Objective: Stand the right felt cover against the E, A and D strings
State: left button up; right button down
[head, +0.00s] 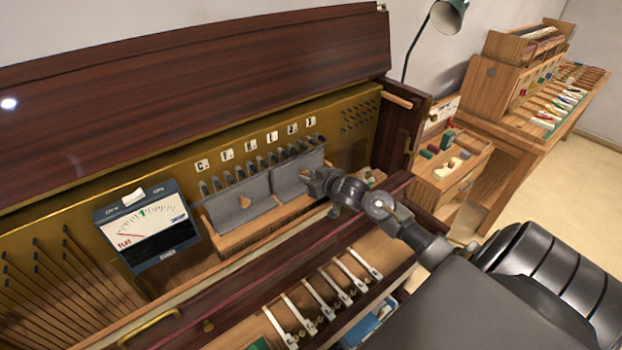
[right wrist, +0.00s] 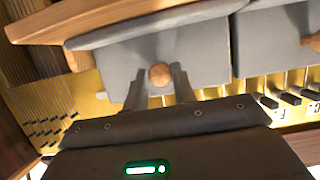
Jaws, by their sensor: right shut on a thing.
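The right felt cover (head: 291,180) is a grey panel with a wooden knob (right wrist: 160,75). It stands nearly upright in front of the row of tuning pins below the letter labels, its lower edge at the wooden ledge (head: 235,239). My right gripper (head: 322,188) is shut on its knob; in the right wrist view the fingers (right wrist: 160,92) lie on either side of the knob. The left felt cover (head: 225,211), also grey with a knob, stands just left of it; it also shows in the right wrist view (right wrist: 270,50). The strings behind the covers are hidden. My left gripper is out of view.
A tuning meter (head: 150,238) stands left of the covers. A dark wooden rail (head: 290,262) runs in front, with several piano keys (head: 325,295) below. A side cabinet (head: 455,180) and a workbench (head: 540,130) stand at the right.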

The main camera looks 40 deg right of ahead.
jog(key=shift+w, duration=0.4)
jog(key=c, duration=1.1)
grip_release()
jog(key=shift+o, duration=0.2)
jog(key=p+v, duration=0.6)
jog(key=v, duration=0.2)
jog(key=shift+s+f, duration=0.3)
jog(key=shift+f, duration=0.05)
